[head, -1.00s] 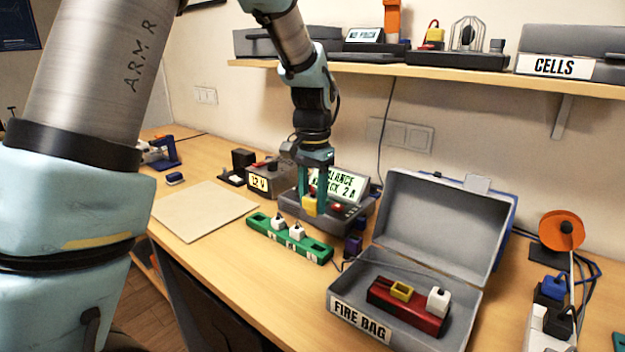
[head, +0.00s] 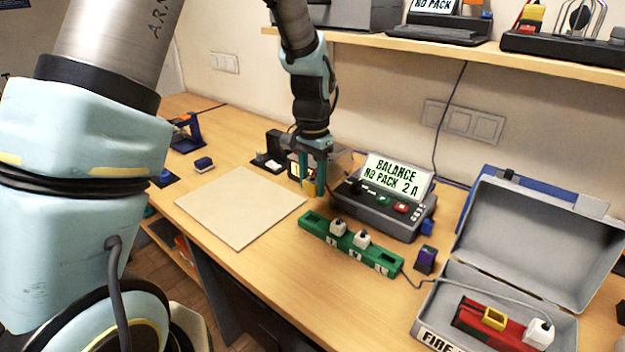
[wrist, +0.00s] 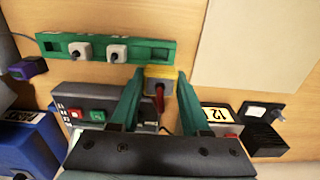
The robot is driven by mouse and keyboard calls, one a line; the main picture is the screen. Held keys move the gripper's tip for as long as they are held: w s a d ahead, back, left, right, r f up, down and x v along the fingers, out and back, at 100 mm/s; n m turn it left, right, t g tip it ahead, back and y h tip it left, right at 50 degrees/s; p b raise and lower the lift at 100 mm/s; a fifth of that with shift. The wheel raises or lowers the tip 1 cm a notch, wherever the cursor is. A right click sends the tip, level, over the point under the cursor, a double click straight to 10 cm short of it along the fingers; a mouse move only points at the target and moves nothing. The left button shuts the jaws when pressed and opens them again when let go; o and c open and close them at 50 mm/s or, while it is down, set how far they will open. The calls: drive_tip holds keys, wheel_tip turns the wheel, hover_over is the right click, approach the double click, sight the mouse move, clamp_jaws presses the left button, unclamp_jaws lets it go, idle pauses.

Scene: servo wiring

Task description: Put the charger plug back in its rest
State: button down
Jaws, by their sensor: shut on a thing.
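My gripper (head: 315,182) hangs above the table, left of the charger (head: 385,208) whose screen reads "BALANCE NO PACK 2 A". It is shut on a yellow plug (head: 308,187). In the wrist view, the yellow plug (wrist: 160,74) sits between the green fingers (wrist: 157,100), with a red lead or boot behind it. Below the gripper in the head view is a green rack (head: 349,246) with two white plugs (head: 338,228) in its middle slots and empty slots at both ends. I cannot tell which thing is the charger plug's rest.
A black stand (head: 270,160) and a grey box with a yellow label stand behind the gripper, the box partly hidden. A beige mat (head: 238,207) lies bare at left. A purple block (head: 426,260) and the open fire bag box (head: 445,327) are at right.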

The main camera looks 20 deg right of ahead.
sight(313, 196)
drive_tip(key=shift+f+b, duration=1.85)
drive_tip(key=shift+f, duration=1.05)
drive_tip(key=shift+f+b, duration=0.55)
drive_tip(key=shift+f, duration=0.75)
drive_tip(key=shift+c, duration=1.5)
unclamp_jaws()
drive_tip(key=shift+r, duration=0.1)
wheel_tip(313, 196, up, 11)
drive_tip(key=shift+f+b, duration=0.15)
drive_tip(key=shift+b, duration=1.1)
